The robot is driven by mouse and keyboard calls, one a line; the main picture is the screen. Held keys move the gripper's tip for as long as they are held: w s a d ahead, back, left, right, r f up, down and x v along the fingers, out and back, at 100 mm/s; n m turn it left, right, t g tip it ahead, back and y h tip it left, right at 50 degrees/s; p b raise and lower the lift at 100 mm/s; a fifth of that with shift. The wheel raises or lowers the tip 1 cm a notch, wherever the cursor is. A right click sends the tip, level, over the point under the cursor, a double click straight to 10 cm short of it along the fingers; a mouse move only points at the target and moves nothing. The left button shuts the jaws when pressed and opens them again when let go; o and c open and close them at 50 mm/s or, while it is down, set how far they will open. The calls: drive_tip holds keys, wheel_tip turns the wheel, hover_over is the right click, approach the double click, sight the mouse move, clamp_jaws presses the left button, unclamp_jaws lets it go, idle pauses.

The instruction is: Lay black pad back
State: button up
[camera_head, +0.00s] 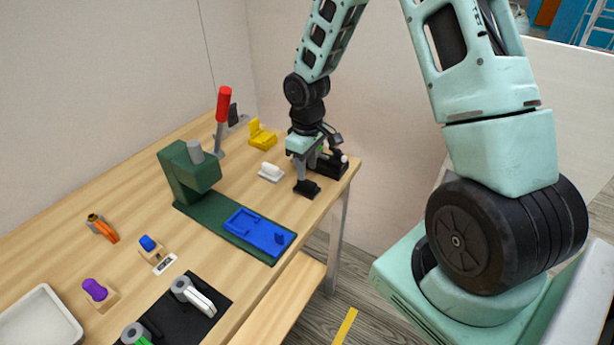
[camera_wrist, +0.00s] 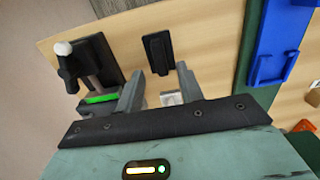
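The black pad (camera_wrist: 158,50) is a small dark rectangular piece. In the wrist view it shows just beyond my fingertips, with its near end close to the gap between them. In the head view a small black piece (camera_head: 306,188) sits low at my gripper (camera_head: 310,170), near the table's far right corner; it looks like the same pad. My gripper (camera_wrist: 158,76) points down, with its two grey fingers apart and bare wood showing between them. Whether a finger touches the pad is hard to tell.
A black device with a white knob (camera_wrist: 90,62) stands close beside my left finger in the wrist view. A green press (camera_head: 190,170) with a blue tray (camera_head: 258,232) stands nearer. A white block (camera_head: 271,172) and a yellow piece (camera_head: 262,135) are left of my gripper.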

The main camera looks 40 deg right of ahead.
sight(307, 181)
wheel_tip(307, 181, up, 7)
drive_tip(key=s+a+r+n, duration=0.1)
drive_tip(key=s+a+r, duration=0.2)
drive_tip(key=s+a, duration=0.35)
drive_tip(key=s+a+r+n, duration=0.1)
drive_tip(key=s+a+r, duration=0.2)
drive_tip(key=a, duration=0.7)
drive_tip(key=s+a+r+n, duration=0.1)
drive_tip(key=s+a, duration=0.3)
drive_tip(key=s, duration=0.3)
drive_tip(key=s+a+r, duration=0.1)
drive_tip(key=s+a, duration=0.3)
drive_tip(key=s, duration=0.3)
drive_tip(key=shift+s+n+y, duration=0.3)
drive_tip(key=shift+s+n, duration=0.1)
